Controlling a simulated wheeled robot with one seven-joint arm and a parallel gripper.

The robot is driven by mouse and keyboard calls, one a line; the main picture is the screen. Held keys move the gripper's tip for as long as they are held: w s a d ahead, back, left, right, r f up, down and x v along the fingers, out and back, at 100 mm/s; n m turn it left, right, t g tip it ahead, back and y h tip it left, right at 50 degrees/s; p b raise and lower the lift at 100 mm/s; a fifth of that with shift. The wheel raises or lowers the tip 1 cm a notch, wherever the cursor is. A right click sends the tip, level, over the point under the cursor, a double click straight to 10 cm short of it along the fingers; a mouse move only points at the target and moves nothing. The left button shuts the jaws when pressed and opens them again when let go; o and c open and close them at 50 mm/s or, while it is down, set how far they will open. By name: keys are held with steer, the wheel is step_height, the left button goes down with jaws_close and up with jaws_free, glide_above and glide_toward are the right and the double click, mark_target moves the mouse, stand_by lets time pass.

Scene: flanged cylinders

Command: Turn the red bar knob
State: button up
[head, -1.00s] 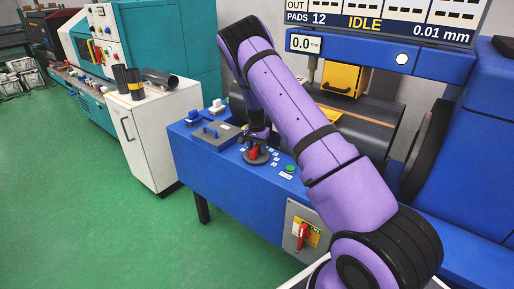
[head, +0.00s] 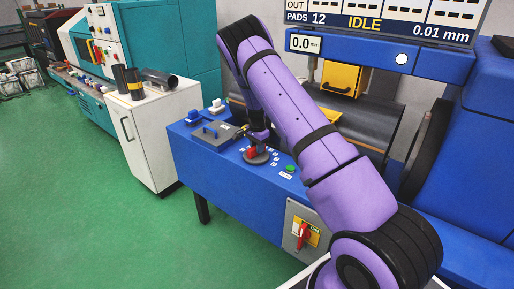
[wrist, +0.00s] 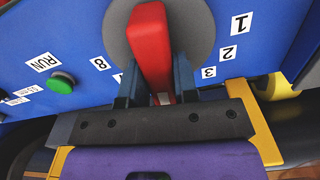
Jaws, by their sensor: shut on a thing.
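The red bar knob (wrist: 150,45) stands on a round grey disc (wrist: 192,25) on the blue panel. In the wrist view my gripper (wrist: 157,88) has one dark finger on each side of the bar's near end and is shut on it. Printed numbers 1, 2, 3 and 8 show around the disc. In the head view the knob (head: 252,153) shows as a small red patch under my gripper (head: 257,140), partly hidden by it.
A green button (wrist: 61,83) marked RUN sits beside the dial. A grey plate (head: 215,135) with a blue handle lies to its left. A red-handled switch (head: 301,236) is on the panel's front. A dark roller (head: 368,133) lies behind my arm.

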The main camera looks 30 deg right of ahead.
steer(key=shift+m, duration=0.4)
steer(key=o, duration=0.9)
step_height(320, 180, up, 11)
steer(key=shift+f, duration=0.1)
stand_by(0.4)
